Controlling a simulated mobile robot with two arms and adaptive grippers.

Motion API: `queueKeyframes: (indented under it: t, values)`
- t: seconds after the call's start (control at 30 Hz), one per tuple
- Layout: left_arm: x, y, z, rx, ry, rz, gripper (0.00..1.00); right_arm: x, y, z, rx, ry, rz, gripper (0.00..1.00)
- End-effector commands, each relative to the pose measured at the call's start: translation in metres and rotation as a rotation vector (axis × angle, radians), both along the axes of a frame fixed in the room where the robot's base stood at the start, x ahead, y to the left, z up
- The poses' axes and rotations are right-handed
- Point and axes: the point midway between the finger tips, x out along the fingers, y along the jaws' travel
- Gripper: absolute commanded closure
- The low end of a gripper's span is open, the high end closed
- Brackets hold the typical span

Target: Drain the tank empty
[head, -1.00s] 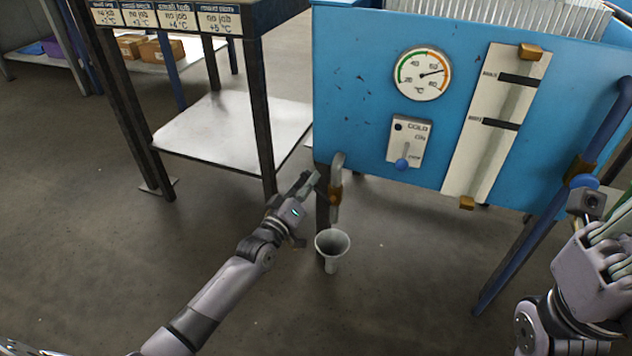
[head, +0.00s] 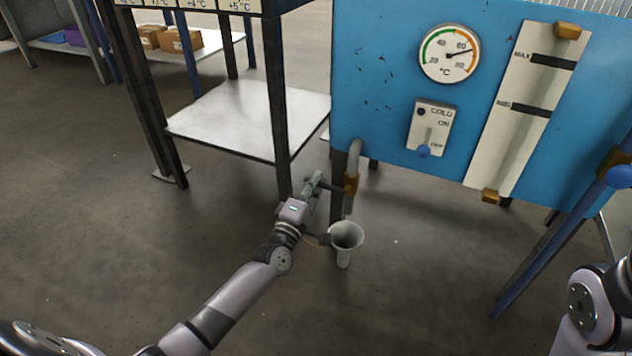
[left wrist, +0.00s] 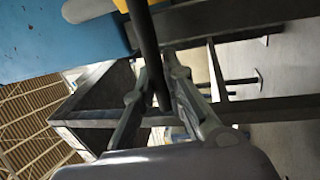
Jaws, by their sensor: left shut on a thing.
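The blue tank (head: 385,120) stands at the upper right. A grey drain pipe (head: 355,152) comes off its lower left with a brass valve (head: 351,184) on it. A dark valve lever (head: 334,188) sticks out leftward from the valve. My left gripper (head: 319,183) is shut on this lever. In the left wrist view the dark lever (left wrist: 148,45) runs down between the fingers of my left gripper (left wrist: 160,92). A grey funnel (head: 346,236) stands below the valve. No flow can be made out. My right gripper is out of view.
The tank front carries a dial gauge (head: 449,54), a COLD switch (head: 430,127) with its blue knob at OFF, and a level strip (head: 515,110) with MAX and MIN marks. A dark-legged table with a pale shelf (head: 245,115) stands left of the tank. The floor in front is clear.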

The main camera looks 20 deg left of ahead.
Motion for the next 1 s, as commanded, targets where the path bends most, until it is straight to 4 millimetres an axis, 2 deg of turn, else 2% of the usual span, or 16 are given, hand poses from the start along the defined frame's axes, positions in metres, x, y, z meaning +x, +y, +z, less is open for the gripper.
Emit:
queueKeyframes:
  t: [0.63,0.67,1.0]
  values:
    - [0.0,0.0008,-0.0053,-0.055,0.004,0.001,1.0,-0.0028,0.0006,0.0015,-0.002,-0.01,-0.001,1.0]
    - [0.0,0.0008,-0.0053,-0.056,0.005,0.001,0.88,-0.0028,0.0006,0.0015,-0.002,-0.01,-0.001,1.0]
    - [-0.0001,0.0003,-0.0046,-0.052,0.003,0.0,0.68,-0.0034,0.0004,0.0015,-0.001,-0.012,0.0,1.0]
